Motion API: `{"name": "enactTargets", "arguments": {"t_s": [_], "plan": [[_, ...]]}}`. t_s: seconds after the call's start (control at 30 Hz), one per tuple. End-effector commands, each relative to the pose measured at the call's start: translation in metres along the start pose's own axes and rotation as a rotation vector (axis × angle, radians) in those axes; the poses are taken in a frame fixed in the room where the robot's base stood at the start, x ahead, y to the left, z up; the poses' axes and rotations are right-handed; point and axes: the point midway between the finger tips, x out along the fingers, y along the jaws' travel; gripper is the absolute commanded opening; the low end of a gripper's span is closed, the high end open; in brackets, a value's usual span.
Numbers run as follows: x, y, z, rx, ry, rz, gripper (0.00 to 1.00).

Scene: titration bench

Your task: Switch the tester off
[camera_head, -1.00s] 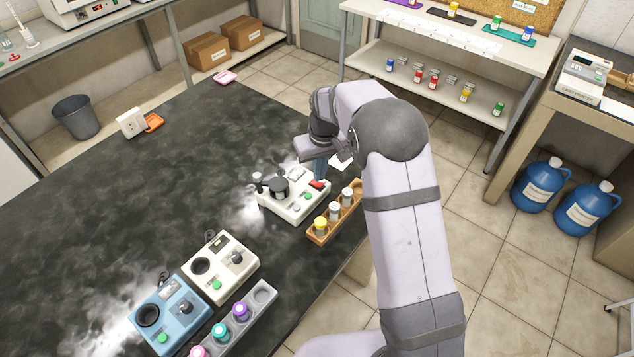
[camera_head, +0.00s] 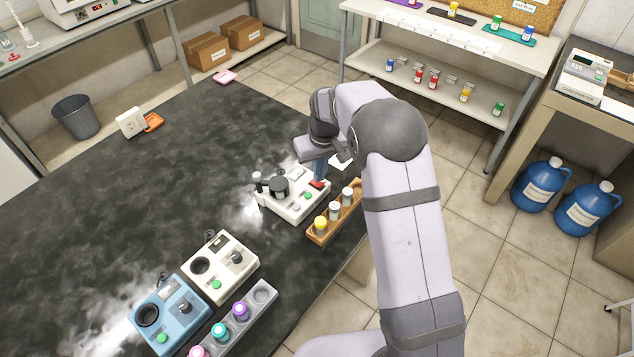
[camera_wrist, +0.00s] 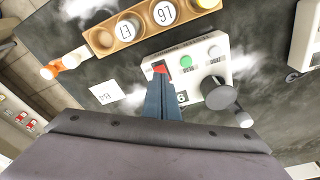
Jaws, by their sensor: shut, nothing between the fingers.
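A white tester (camera_head: 288,207) stands near the table's right edge, with a dark round knob, a green button (camera_head: 308,196) and a red switch (camera_head: 317,184). My gripper (camera_head: 319,178) is shut and empty, pointing down at the red switch end. In the wrist view, the tester (camera_wrist: 201,75) shows the green button (camera_wrist: 186,62) and dark knob (camera_wrist: 218,94). The blue fingers (camera_wrist: 161,78) end right at the red switch (camera_wrist: 160,68) and partly cover it. I cannot tell whether they touch it, nor the switch's position.
A wooden rack (camera_head: 318,239) with several capped vials stands close beside the tester. A second white device (camera_head: 234,280) and a blue device (camera_head: 180,328) stand nearer the front, beside a grey vial rack (camera_head: 262,306). The table's left middle is clear.

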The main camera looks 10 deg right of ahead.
Motion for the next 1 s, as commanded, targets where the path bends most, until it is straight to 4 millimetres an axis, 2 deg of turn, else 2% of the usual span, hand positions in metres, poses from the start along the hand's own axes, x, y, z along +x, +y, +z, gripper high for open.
{"name": "enactTargets", "arguments": {"t_s": [1.0], "plan": [[0.014, 0.000, 0.003, 0.000, -0.001, 0.000, 0.00]]}}
